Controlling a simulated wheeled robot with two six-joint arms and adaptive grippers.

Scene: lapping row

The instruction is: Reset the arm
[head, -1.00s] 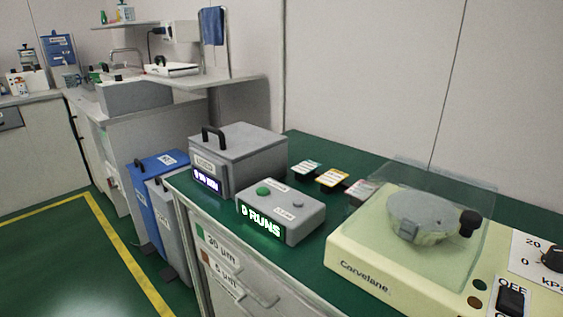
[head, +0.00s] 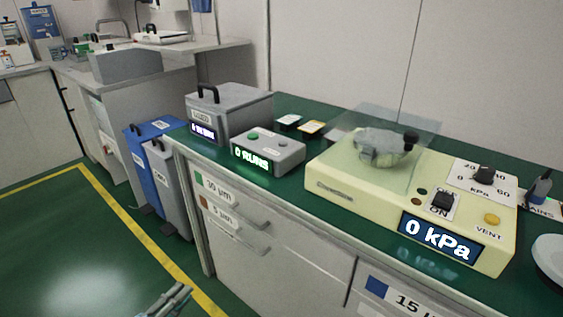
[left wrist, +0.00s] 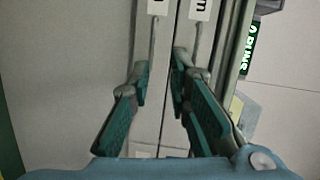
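My left gripper (head: 181,290) shows at the bottom edge of the head view, low over the floor in front of the bench; only its front end is in the frame. In the left wrist view its two teal-padded fingers (left wrist: 160,75) stand apart with nothing between them. Pale drawer fronts with a seam (left wrist: 163,120) show behind the gap. My right gripper is in neither view.
The bench carries a cream machine (head: 345,185) reading 0 kPa, a grey button box (head: 285,155) and a grey handled case (head: 240,103). Drawers (head: 290,245) lie below. Blue (head: 145,175) and grey (head: 170,190) bins stand left. The green floor (head: 60,240) is clear.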

